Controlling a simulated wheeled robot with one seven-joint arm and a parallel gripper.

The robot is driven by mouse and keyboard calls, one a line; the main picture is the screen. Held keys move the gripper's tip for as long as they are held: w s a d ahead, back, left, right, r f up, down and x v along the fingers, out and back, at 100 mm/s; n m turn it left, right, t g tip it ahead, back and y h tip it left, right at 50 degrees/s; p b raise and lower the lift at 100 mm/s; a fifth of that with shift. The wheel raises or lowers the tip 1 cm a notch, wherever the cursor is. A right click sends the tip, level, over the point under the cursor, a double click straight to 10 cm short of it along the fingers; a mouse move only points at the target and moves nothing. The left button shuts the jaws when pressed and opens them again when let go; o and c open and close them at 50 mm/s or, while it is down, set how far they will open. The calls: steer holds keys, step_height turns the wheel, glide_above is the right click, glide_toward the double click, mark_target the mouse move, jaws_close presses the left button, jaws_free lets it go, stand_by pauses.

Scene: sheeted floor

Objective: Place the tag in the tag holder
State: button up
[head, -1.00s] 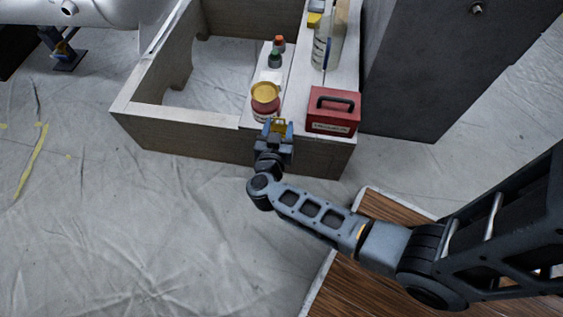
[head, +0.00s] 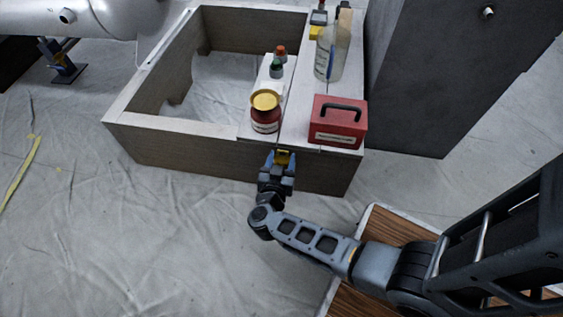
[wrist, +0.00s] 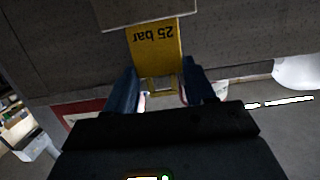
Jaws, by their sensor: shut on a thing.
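My gripper (head: 281,163) is shut on a yellow tag (wrist: 155,45) printed "25 bar", which reads upside down in the wrist view. In the wrist view my gripper (wrist: 162,88) has one blue finger on each side of the tag's open lower loop. The tag's far end meets the edge of a pale plate (wrist: 145,10) at the top. I cannot tell whether they touch. No tag holder can be clearly made out.
The wooden frame (head: 190,150) carries a red jar with yellow lid (head: 265,115), small bottles (head: 277,66), a clear bottle (head: 327,60) and a red box (head: 338,128). A dark block (head: 420,80) stands right. The sheeted floor (head: 130,230) at left is mostly clear.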

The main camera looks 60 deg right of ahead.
steer(key=o, duration=1)
